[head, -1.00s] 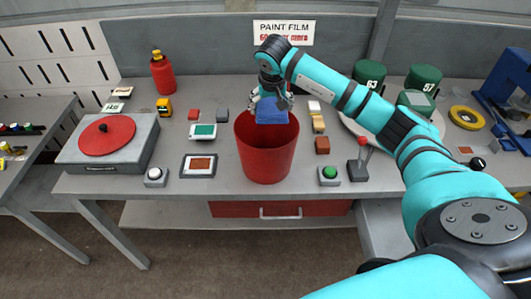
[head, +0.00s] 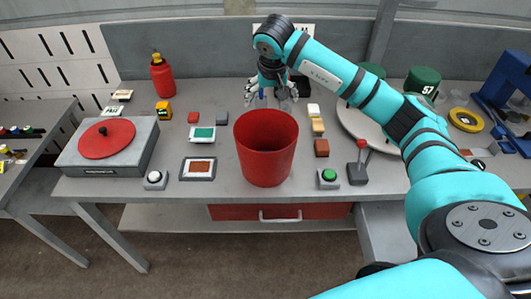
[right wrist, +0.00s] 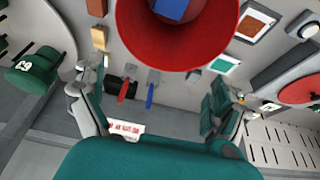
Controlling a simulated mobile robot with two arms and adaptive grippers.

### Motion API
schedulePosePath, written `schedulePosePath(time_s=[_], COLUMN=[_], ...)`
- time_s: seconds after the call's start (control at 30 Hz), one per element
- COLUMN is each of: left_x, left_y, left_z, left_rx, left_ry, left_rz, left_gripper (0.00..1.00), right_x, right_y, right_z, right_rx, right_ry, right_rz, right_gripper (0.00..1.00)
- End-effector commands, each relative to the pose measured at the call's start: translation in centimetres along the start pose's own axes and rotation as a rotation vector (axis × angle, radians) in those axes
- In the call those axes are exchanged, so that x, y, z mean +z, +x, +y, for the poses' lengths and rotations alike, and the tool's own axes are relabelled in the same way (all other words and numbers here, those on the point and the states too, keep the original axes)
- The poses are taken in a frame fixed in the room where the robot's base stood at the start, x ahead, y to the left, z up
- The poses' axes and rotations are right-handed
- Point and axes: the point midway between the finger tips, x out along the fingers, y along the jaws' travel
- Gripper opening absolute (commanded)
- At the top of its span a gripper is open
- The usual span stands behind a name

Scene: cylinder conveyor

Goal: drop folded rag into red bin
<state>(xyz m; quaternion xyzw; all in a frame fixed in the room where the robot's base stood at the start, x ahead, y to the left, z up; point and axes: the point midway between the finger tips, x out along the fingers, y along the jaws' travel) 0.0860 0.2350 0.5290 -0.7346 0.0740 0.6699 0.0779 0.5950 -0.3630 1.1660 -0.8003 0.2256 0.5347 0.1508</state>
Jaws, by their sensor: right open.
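The red bin (head: 266,160) stands upright at the front middle of the bench, and its mouth shows in the right wrist view (right wrist: 200,50). The blue folded rag (right wrist: 171,8) lies inside the bin in the right wrist view, partly cut off by the top edge. In the head view the rag is hidden inside the bin. My right gripper (head: 270,98) is open and empty, just behind and above the bin's far rim. Its spread fingers show in the right wrist view (right wrist: 158,100) with nothing between them. My left gripper is not in view.
A green button (head: 328,176) and a red-topped lever (head: 360,165) stand right of the bin. Framed samples (head: 198,168) and a grey unit with a red disc (head: 106,138) are on the left. A round plate (head: 375,128) and green cylinder (head: 421,80) are at right.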

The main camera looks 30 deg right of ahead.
Motion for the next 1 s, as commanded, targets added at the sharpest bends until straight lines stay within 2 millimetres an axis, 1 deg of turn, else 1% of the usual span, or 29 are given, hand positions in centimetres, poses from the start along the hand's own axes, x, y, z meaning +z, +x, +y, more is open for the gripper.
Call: schedulePosePath(time_s=[0.03, 0.1, 0.2, 0.33, 0.5, 0.87, 0.93, 0.97, 1.0], left_x=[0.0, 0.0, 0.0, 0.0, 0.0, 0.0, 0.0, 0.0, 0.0], left_y=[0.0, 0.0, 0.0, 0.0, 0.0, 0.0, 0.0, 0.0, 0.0], left_z=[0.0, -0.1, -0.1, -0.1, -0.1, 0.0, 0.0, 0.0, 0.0], left_rx=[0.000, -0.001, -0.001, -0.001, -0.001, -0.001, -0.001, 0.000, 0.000], left_ry=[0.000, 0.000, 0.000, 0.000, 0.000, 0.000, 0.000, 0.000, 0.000], left_rz=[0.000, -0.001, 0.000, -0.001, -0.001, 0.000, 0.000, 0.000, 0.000], left_gripper=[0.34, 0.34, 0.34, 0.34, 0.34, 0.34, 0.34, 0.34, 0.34], right_x=[-0.1, -0.1, -0.1, 0.0, 0.0, 0.0, 0.4, 0.7, 1.3], right_y=[-1.2, -2.6, -4.2, -5.5, -6.0, -6.0, -5.8, -5.6, -5.3], right_z=[0.0, 0.0, 0.0, 0.0, 0.0, 0.0, -0.5, -1.0, -2.0], right_rx=[-0.002, -0.001, 0.000, 0.000, 0.002, 0.000, -0.016, -0.034, -0.068], right_ry=[-0.001, -0.001, 0.000, -0.001, 0.000, 0.000, 0.000, 0.001, 0.003], right_rz=[0.004, 0.004, 0.003, 0.001, -0.001, -0.001, -0.008, -0.014, -0.026], right_gripper=[1.00, 1.00, 1.00, 1.00, 1.00, 1.00, 1.00, 1.00, 1.00])
